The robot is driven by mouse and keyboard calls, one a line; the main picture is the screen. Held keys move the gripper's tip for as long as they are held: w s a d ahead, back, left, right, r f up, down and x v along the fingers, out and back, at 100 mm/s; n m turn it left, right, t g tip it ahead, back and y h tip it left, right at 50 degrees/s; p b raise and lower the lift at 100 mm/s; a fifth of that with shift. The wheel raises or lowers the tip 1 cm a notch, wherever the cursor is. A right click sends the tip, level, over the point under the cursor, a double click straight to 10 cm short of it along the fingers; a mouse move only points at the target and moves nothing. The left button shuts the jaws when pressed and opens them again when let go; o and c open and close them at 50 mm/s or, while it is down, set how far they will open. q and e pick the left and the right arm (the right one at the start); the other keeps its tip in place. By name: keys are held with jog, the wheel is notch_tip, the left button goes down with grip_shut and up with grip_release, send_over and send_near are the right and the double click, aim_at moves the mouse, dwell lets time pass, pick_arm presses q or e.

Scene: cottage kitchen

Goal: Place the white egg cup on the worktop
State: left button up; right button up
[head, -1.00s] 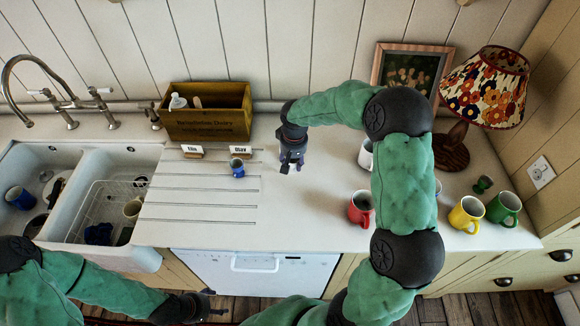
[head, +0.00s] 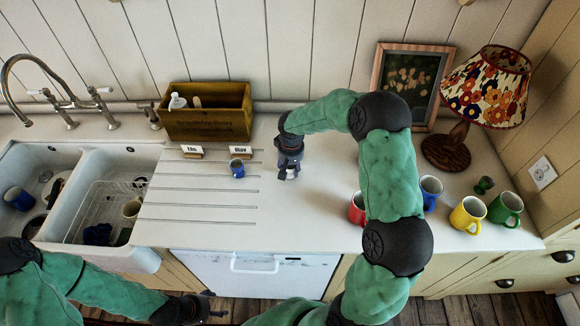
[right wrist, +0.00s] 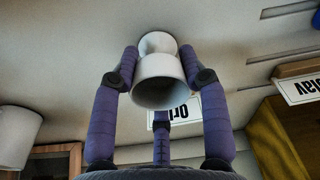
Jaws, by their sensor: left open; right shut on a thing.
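The white egg cup (right wrist: 158,66) is between the fingers of my right gripper in the right wrist view, its open end facing the camera. My right gripper (head: 289,174) is shut on it over the middle of the worktop (head: 300,222), right of the drainer grooves. I cannot tell whether the cup's foot touches the surface. A white card (right wrist: 178,113) with partly hidden lettering stands just beyond the cup in the wrist view. My left gripper (head: 204,306) is open and empty, low in front of the counter.
A blue egg cup (head: 237,169) stands left of my right gripper, near name cards (head: 239,151) and a wooden box (head: 205,122). Red (head: 356,208), blue (head: 430,191), yellow (head: 467,214) and green (head: 504,208) mugs stand right. A white mug (right wrist: 17,137) shows in the wrist view.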

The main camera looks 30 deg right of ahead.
jog(key=o, duration=1.2)
jog(key=shift+r, duration=0.1)
jog(key=shift+r+p, duration=0.3)
jog(key=r, duration=0.3)
jog(key=s+r, duration=0.1)
jog(key=r, duration=0.3)
jog(key=r+p, duration=0.1)
jog(key=r, duration=0.3)
jog(key=shift+s+a+r, duration=0.15)
jog(key=shift+a, duration=0.05)
